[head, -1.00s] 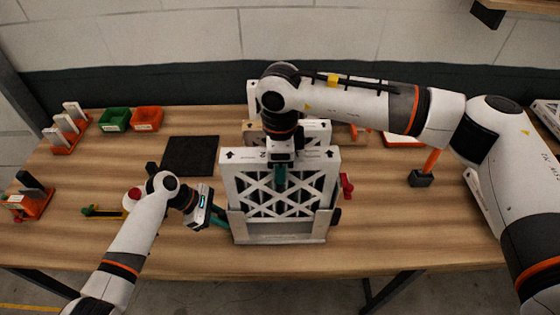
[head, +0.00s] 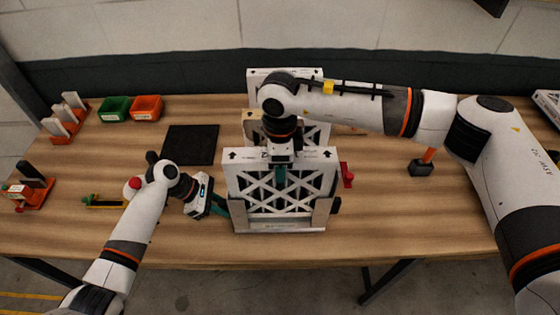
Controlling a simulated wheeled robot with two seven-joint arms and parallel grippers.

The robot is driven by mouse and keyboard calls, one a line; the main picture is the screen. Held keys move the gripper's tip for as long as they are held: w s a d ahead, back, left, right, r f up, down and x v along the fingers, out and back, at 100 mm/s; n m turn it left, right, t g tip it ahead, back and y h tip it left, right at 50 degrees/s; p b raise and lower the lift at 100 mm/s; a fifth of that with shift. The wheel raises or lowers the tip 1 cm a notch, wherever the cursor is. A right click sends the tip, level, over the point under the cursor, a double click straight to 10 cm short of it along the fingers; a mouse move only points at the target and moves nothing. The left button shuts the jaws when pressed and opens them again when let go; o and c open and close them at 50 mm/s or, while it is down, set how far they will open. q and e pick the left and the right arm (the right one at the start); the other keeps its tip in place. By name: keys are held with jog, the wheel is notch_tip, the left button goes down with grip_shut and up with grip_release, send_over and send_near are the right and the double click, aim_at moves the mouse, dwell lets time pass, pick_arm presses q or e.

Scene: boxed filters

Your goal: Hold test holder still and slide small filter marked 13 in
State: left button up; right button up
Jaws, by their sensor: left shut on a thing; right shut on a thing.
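The test holder (head: 280,226) is a light grey open frame near the table's front edge. A white-framed filter with a dark mesh and diagonal struts (head: 262,196) stands upright in it, between its side posts. Black arrows show on the filter's top edge; I cannot read a 13. My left gripper (head: 222,206) is shut on the left side of the test holder. My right gripper (head: 281,174) reaches down from above and is shut on the filter's top edge. Its wrist hides part of that edge, and its fingertips show in front of the mesh.
Other boxed filters (head: 254,78) stand behind the holder. A dark mat (head: 190,145), green bin (head: 115,109) and orange bin (head: 147,108) lie to the left. A red knob (head: 347,175) sits close to the right. The front-right tabletop is clear.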

aim_at(280, 186)
jog(key=shift+f, duration=2)
jog(key=shift+f, duration=0.5)
jog(key=o, duration=1.4)
jog(key=shift+r, duration=0.15)
